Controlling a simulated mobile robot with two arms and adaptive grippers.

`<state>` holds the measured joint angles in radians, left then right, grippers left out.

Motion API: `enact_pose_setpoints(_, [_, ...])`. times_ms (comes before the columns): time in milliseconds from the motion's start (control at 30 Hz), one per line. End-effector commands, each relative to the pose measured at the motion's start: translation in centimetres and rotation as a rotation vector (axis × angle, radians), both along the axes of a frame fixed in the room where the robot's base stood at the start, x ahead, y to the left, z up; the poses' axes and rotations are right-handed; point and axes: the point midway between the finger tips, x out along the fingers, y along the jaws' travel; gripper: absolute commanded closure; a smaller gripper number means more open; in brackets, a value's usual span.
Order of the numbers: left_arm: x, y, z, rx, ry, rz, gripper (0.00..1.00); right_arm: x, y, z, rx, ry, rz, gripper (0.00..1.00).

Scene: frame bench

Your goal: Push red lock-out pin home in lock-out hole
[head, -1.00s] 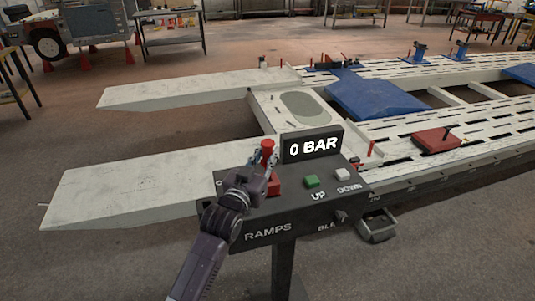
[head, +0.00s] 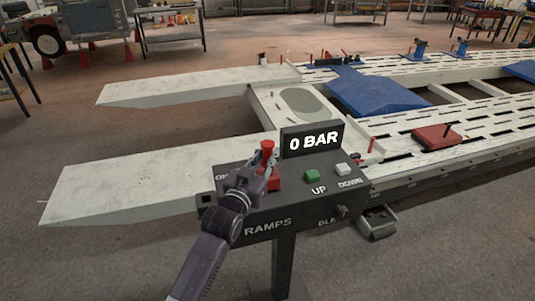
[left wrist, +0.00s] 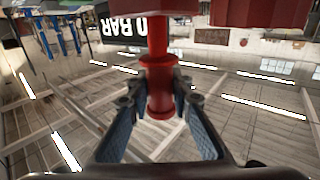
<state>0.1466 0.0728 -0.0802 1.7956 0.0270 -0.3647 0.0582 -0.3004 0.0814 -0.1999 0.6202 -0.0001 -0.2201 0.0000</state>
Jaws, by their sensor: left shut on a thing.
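The red lock-out pin (head: 267,147) stands above the left part of the dark control console (head: 298,215). My left gripper (head: 260,162) is shut on it, with the red head showing above the fingers. In the left wrist view, the fingers (left wrist: 155,108) close around the red pin (left wrist: 160,72) from both sides. Its shaft runs up the picture to a broader red part (left wrist: 170,14). A red block (head: 274,183) shows on the console beside the gripper. The lock-out hole is hidden, and I cannot tell how deep the pin sits. My right gripper is not in view.
The console bears a "0 BAR" display (head: 313,141), a green UP button (head: 311,175) and a white DOWN button (head: 341,169). Pale ramps (head: 130,185) and the frame bench with blue plates (head: 378,97) lie behind.

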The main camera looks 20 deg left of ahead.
Motion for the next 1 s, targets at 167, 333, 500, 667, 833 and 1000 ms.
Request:
enact_pose_setpoints(167, [0.0, 0.0, -0.4, 0.000, -0.003, 0.000, 1.00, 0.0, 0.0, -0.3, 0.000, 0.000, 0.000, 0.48])
enact_pose_setpoints(333, [0.0, 0.0, -0.8, 0.000, -0.002, 0.000, 1.00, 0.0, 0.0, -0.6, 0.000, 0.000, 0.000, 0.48])
enact_pose_setpoints(500, [0.0, 0.0, -1.3, 0.000, -0.002, 0.000, 1.00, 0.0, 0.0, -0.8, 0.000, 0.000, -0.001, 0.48])
enact_pose_setpoints(667, [0.0, 0.0, -1.7, 0.000, -0.002, 0.000, 1.00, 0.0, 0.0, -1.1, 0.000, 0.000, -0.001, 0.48])
enact_pose_setpoints(833, [0.0, 0.0, -2.1, 0.000, -0.003, 0.000, 1.00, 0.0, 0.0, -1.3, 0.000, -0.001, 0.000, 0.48])
enact_pose_setpoints(1000, [0.0, 0.0, -2.5, 0.000, -0.003, 0.000, 1.00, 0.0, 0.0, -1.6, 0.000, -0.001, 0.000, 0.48])
